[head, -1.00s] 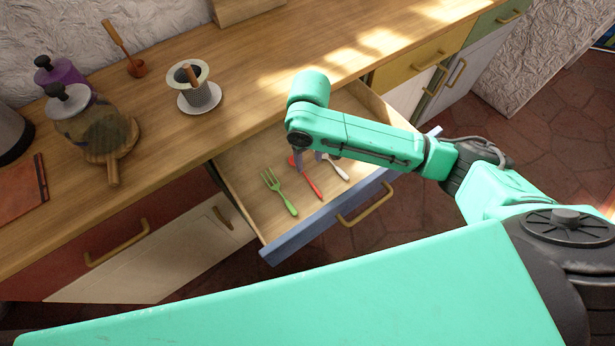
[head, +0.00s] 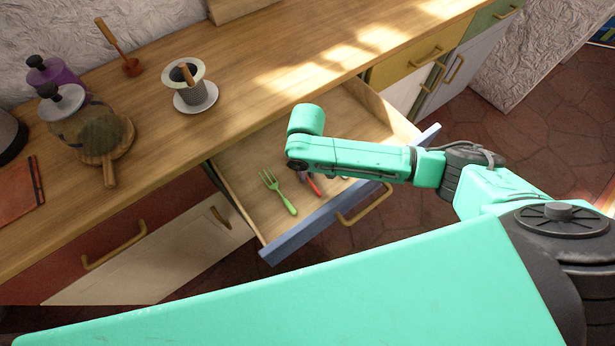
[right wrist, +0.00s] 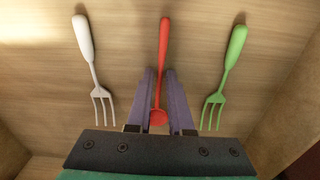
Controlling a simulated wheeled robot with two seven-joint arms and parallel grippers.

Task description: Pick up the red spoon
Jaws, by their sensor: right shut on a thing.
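The red spoon (right wrist: 163,50) lies in the open drawer, between a white fork (right wrist: 88,55) and a green fork (right wrist: 228,70) in the right wrist view. My right gripper (right wrist: 160,78) is down at the spoon. Its two purple fingers are shut on the spoon's neck, with the bowl nearer the palm in the picture. In the head view only a short red part of the spoon (head: 314,187) shows below my right forearm, which hides most of the gripper and the white fork. The green fork (head: 277,190) lies clear to the left. My left gripper is not in view.
The drawer has a blue front (head: 320,222) with a brass handle (head: 366,205), and wooden side walls. On the counter stand a strainer cup on a white saucer (head: 210,103), jars (head: 65,100) and a round wooden board (head: 110,177).

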